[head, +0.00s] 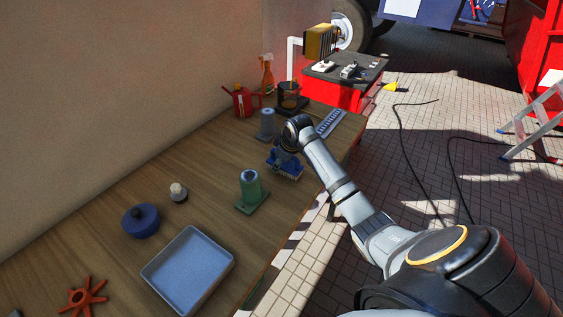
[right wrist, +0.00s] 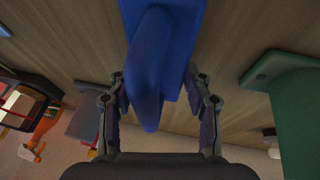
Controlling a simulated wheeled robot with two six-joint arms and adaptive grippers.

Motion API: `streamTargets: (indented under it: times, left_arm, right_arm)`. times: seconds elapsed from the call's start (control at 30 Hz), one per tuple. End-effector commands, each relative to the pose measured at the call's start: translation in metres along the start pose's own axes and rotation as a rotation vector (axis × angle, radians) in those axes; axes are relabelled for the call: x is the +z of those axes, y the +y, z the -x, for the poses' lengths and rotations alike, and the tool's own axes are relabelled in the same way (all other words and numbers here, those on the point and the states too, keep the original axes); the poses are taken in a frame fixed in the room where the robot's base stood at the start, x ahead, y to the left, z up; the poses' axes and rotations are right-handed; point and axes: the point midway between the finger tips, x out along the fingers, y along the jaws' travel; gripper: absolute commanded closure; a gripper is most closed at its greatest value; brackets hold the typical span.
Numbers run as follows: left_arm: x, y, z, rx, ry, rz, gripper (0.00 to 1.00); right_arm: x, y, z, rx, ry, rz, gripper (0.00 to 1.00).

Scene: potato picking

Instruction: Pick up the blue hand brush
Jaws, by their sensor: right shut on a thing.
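The blue hand brush (head: 285,166) is at the far half of the wooden table, bristles facing down, under the end of my right arm. My right gripper (head: 283,150) is above it and shut on it. In the right wrist view the brush's blue handle (right wrist: 149,85) runs between the two fingers of the gripper (right wrist: 158,108). I cannot tell whether the bristles touch the table. My left gripper is in neither view.
A green stand (head: 250,193) is close to the brush on the near side, and a grey-blue one (head: 266,124) is beyond it. A blue tray (head: 190,270), a round blue container (head: 141,221) and an orange star-shaped handle (head: 83,296) lie nearer. A red can (head: 242,102) stands near the wall.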

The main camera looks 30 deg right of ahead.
Motion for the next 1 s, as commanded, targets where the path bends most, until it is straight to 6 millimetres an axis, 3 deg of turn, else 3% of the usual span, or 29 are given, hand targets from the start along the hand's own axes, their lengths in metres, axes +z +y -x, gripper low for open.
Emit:
streamTargets:
  times: [0.1, 0.37, 0.6, 0.7, 1.0]
  left_arm:
    - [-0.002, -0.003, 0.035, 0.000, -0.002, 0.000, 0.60]
    - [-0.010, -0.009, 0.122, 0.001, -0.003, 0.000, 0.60]
    - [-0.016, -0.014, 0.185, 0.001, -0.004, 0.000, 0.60]
    - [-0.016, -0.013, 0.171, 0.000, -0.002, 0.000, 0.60]
    - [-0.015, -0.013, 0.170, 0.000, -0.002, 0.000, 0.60]
  right_arm:
    - [-0.013, 0.007, 0.030, 0.001, 0.001, 0.000, 0.85]
    - [0.009, 0.020, 0.096, 0.003, -0.005, 0.002, 0.85]
    - [0.049, 0.027, 0.137, 0.002, -0.009, 0.005, 0.85]
    - [0.067, 0.029, 0.138, 0.007, -0.006, 0.007, 0.85]
    - [0.084, 0.030, 0.157, 0.002, 0.000, 0.003, 0.85]
